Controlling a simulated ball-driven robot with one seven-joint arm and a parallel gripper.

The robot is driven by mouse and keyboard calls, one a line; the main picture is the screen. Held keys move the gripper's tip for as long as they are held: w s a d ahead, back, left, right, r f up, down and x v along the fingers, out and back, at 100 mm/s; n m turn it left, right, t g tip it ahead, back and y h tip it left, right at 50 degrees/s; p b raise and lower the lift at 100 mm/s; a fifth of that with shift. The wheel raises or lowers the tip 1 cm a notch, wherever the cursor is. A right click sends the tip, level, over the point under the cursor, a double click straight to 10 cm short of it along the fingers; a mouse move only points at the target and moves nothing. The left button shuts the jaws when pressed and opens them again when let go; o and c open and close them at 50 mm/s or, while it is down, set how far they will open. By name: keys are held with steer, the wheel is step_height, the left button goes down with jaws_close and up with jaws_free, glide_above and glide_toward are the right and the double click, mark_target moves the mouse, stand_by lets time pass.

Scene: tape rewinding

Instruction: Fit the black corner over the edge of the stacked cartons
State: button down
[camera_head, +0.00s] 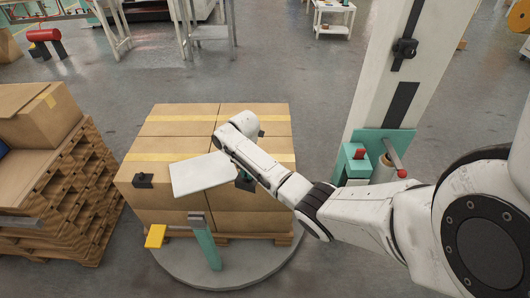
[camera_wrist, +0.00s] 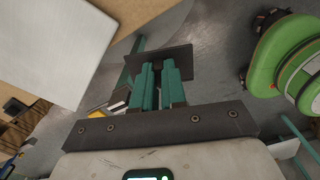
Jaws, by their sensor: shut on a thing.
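The stacked cartons (camera_head: 190,205), brown with yellow tape, stand on a pallet. My gripper (camera_wrist: 160,75) has teal fingers in the wrist view, shut on the black corner (camera_wrist: 178,58), a dark flat-sided piece held out ahead of the fingertips. Floor shows beyond it, and part of a carton (camera_wrist: 18,95) lies to the left. In the head view my arm reaches over the cartons and hides the fingers. A dark piece (camera_head: 245,183) shows under the arm at the cartons' front. I cannot tell if it is the held corner. Another black piece (camera_head: 143,180) sits at the left front.
A round grey turntable (camera_head: 180,275) lies under the pallet. A pale flat panel (camera_head: 203,173) covers part of the cartons' front top. A teal post (camera_head: 206,248) with a yellow block stands in front. A white mast (camera_head: 385,90) rises right; a loaded pallet (camera_head: 75,190) stands left.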

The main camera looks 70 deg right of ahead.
steer(key=s+d+r+n, duration=0.4)
steer(key=d, duration=0.3)
steer(key=f+b, duration=0.6)
steer(key=shift+w+d+f, duration=0.2)
steer(key=shift+w+d, duration=0.1)
steer(key=shift+d, duration=0.15)
stand_by(0.3)
steer(key=shift+f, duration=0.15)
stand_by(1.0)
steer(key=shift+f+b, duration=1)
steer(key=shift+f, duration=0.65)
steer(key=shift+f+b, duration=0.3)
steer(key=shift+f, duration=0.35)
stand_by(0.4)
steer(key=c, duration=0.7)
jaws_free()
